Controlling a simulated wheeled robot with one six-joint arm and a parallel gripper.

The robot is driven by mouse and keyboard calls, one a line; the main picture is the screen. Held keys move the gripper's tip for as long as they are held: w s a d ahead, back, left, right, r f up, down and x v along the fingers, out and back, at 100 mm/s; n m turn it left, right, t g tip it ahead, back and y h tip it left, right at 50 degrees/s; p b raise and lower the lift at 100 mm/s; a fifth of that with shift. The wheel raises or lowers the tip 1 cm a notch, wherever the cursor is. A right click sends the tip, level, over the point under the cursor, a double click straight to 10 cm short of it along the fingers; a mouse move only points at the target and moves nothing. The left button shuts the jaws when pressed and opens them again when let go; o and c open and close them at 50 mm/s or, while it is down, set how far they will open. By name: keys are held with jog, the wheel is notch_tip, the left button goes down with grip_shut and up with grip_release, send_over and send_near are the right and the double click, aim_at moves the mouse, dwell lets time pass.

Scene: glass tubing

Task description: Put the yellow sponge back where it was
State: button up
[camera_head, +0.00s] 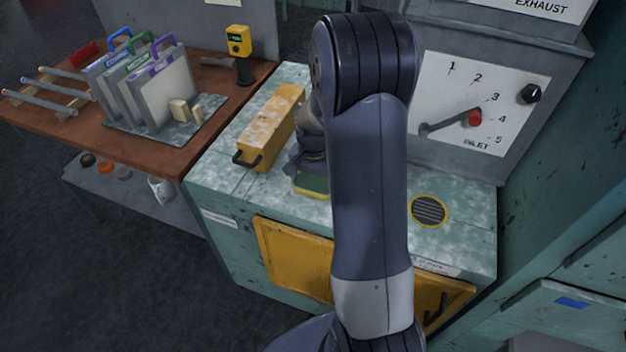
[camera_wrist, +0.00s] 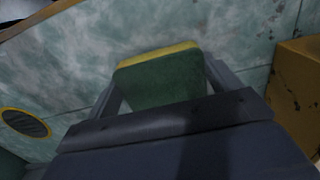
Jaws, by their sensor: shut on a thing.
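The sponge has a green face and a yellow layer. In the wrist view the sponge (camera_wrist: 160,78) sits between the two fingers of my gripper (camera_wrist: 158,95), which is shut on it. In the head view the sponge (camera_head: 312,184) shows low over the mottled green worktop (camera_head: 385,250), just right of the yellow box. My gripper (camera_head: 308,168) is partly hidden behind my arm there. I cannot tell whether the sponge touches the worktop.
A long yellow box (camera_head: 270,128) with black handles stands close left of my gripper. A round yellow-rimmed vent (camera_head: 429,211) lies to the right. A dial panel (camera_head: 470,105) rises behind. A brown table (camera_head: 150,150) with upright folders (camera_head: 160,88) is at the left.

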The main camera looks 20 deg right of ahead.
aim_at(313, 184)
jog(key=shift+f, duration=0.2)
jog(key=o, duration=0.9)
jog(key=shift+r, duration=0.15)
notch_tip(313, 184, up, 12)
jog(key=shift+r, duration=0.1)
jog(key=shift+s, duration=0.15)
